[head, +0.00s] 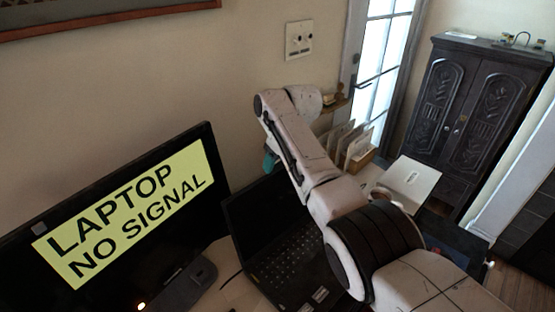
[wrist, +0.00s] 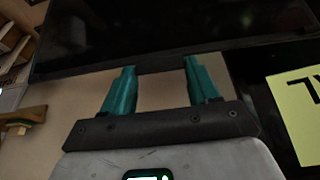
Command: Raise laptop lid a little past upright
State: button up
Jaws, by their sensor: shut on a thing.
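The black laptop stands open on the desk. Its lid (head: 258,210) is raised steeply from the keyboard base (head: 288,258); I cannot tell its exact angle. My arm crosses in front and hides the right part of the laptop. A bit of my teal gripper (head: 269,161) shows behind the arm, at the lid's top edge. In the wrist view, the two teal fingers of my gripper (wrist: 160,65) reach the edge of the dark lid (wrist: 150,45). The gripper is shut on this edge; the exact contact is hard to see.
A large monitor (head: 105,225) with a yellow "LAPTOP NO SIGNAL" label (head: 125,212) stands close on the left. A dark device (head: 190,285) lies before it. The wall is close behind.

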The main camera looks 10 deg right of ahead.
jog(key=o, duration=1.5)
jog(key=shift+r, duration=0.2)
jog(key=b+v, duration=0.1)
jog(key=v, duration=0.9)
jog(key=shift+r, duration=0.3)
jog(key=shift+s+d, duration=0.1)
jog(key=s+d+f+m+g, duration=0.15)
jog(key=s+d+f, duration=0.25)
jog(key=s+f, duration=0.75)
jog(key=s+d+f+m+t, duration=0.1)
jog(key=s+d+f+m, duration=0.15)
jog(key=s+f, duration=0.9)
jog(key=s+d+f+m+h, duration=0.1)
jog(key=s+d+f, duration=0.2)
jog(key=s, duration=0.6)
jog(key=s+d+f+m+g, duration=0.1)
jog(key=s+d+f, duration=0.1)
jog(key=s, duration=0.8)
jog(key=s+d+f+m+g+h, duration=0.1)
jog(key=s+d+f, duration=0.2)
jog(key=s, duration=0.6)
jog(key=shift+s+d+f+m+h, duration=0.3)
jog(key=shift+d, duration=0.2)
